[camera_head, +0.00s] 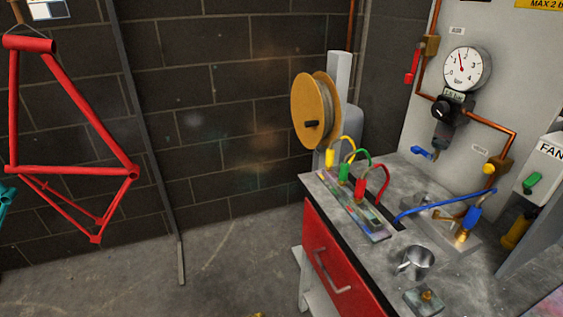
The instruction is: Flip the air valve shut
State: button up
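A brass valve (431,45) sits on the upright copper pipe on the grey panel at the upper right, beside a small label too small to read surely. Its red lever (411,66) hangs downward, roughly in line with the pipe. A second brass valve (501,168) sits lower right, with a short yellow lever (489,169) and its own small label. A small blue lever (421,153) is under the regulator. My gripper is not in view.
A pressure gauge (466,69) and black regulator knob (441,108) stand right of the red lever. A red frame (85,135) hangs left.

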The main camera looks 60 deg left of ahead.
aim_at(408, 76)
jog(key=u, duration=1.15)
